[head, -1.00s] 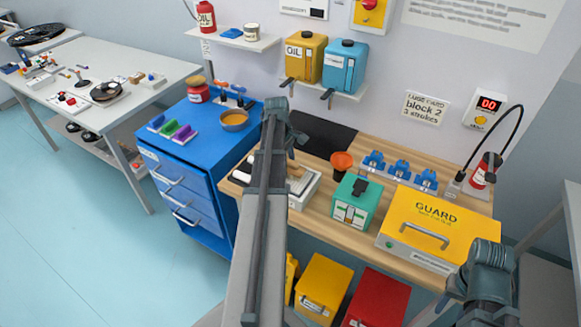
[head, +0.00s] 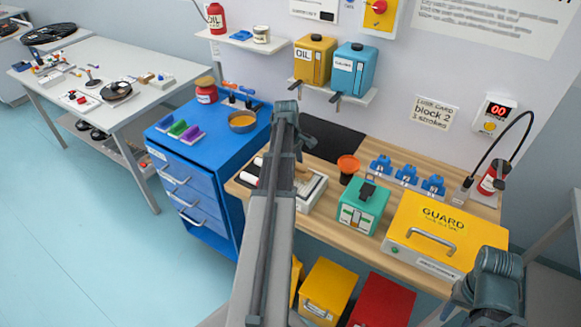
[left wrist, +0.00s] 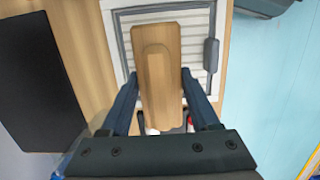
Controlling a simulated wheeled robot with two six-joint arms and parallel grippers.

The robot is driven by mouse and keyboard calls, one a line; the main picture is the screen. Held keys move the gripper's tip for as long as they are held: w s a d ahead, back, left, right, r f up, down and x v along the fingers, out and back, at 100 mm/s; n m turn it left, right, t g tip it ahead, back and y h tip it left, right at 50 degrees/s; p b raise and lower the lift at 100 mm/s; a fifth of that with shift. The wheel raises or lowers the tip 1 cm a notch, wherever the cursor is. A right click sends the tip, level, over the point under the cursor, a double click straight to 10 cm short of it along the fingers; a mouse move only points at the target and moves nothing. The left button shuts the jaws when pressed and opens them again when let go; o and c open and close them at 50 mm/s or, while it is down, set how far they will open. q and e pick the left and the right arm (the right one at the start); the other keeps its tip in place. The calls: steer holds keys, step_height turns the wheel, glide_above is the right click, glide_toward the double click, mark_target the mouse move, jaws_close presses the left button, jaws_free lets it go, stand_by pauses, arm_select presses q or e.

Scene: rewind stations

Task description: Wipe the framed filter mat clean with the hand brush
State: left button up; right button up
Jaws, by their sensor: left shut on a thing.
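The hand brush (left wrist: 157,80), with a pale wooden back, is gripped between the two fingers of my left gripper (left wrist: 158,102) in the left wrist view. It lies over the framed filter mat (left wrist: 196,50), which has a white frame and pale ribbed slats. The brush hides the mat's middle, and its bristles are hidden, so I cannot tell whether they touch. In the head view the mat's frame (head: 312,193) shows on the wooden bench, partly behind my left arm, which mostly hides the left gripper. Only part of my right arm shows at lower right; its gripper is out of view.
A teal box (head: 362,205) and a yellow guard box (head: 445,230) stand right of the mat. A blue drawer cabinet (head: 190,190) adjoins on the left. A dark pad (left wrist: 35,80) lies beside the mat.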

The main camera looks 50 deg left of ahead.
mark_target(308, 174)
arm_select(q)
steer(key=shift+w+d, duration=0.2)
steer(key=shift+d, duration=0.45)
steer(key=shift+w+d, duration=0.2)
steer(key=shift+d, duration=0.5)
steer(key=shift+w+d, duration=0.2)
steer(key=shift+d, duration=0.45)
steer(key=shift+w+d+f, duration=0.1)
steer(key=shift+w+d, duration=0.1)
steer(key=shift+d, duration=0.6)
steer(key=shift+w+d+f, duration=0.1)
steer(key=shift+w+d, duration=0.1)
steer(key=shift+d, duration=0.6)
steer(key=shift+s+a+r, duration=0.1)
steer(key=shift+s+a, duration=0.05)
steer(key=shift+a, duration=0.5)
steer(key=shift+s+a, duration=0.1)
steer(key=shift+a, duration=0.5)
steer(key=shift+s+a, duration=0.2)
steer(key=shift+a, duration=0.5)
steer(key=shift+s+a, duration=0.25)
steer(key=shift+a, duration=0.4)
steer(key=shift+s+a, duration=0.2)
steer(key=shift+a, duration=0.5)
steer(key=shift+a, duration=0.15)
